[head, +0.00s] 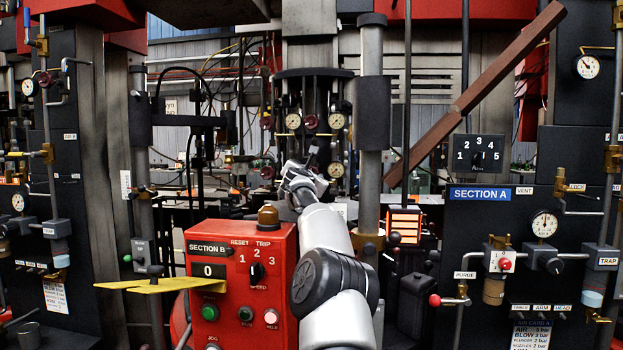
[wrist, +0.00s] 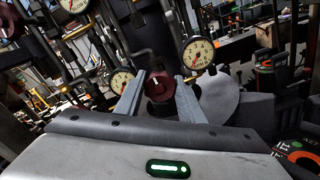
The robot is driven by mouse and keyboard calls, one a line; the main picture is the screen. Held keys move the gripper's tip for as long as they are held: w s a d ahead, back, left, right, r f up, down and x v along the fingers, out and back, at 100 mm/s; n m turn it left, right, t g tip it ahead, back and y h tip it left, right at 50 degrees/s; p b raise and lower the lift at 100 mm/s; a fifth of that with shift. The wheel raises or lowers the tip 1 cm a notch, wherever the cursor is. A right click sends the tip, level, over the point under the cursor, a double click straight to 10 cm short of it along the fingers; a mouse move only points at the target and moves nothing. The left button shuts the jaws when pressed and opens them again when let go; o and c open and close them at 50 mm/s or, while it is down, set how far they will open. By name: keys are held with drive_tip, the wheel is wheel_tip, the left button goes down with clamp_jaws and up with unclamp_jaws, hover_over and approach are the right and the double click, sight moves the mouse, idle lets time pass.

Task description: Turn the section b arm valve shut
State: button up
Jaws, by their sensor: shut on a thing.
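A dark red round valve knob (wrist: 159,87) with a short white mark sits between the two fingers of my gripper (wrist: 162,82) in the wrist view. The fingers are shut on its sides. No label can be read on it, so I cannot tell by name which valve it is. In the head view my gripper (head: 305,178) reaches to the lower part of the central valve and gauge cluster, behind the red Section B box (head: 222,262). The held knob is hidden there by my gripper.
Gauges stand close around the knob, one to its right (wrist: 198,53) and one to its left (wrist: 121,81). Other red knobs (head: 310,121) are above. A thick grey column (head: 372,190) is right of my arm. A yellow plate (head: 150,285) juts out at left.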

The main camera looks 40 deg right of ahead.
drive_tip(key=shift+m, duration=0.6)
drive_tip(key=o, duration=1)
drive_tip(key=shift+o, duration=0.2)
wheel_tip(320, 180, up, 10)
drive_tip(key=p, duration=0.8)
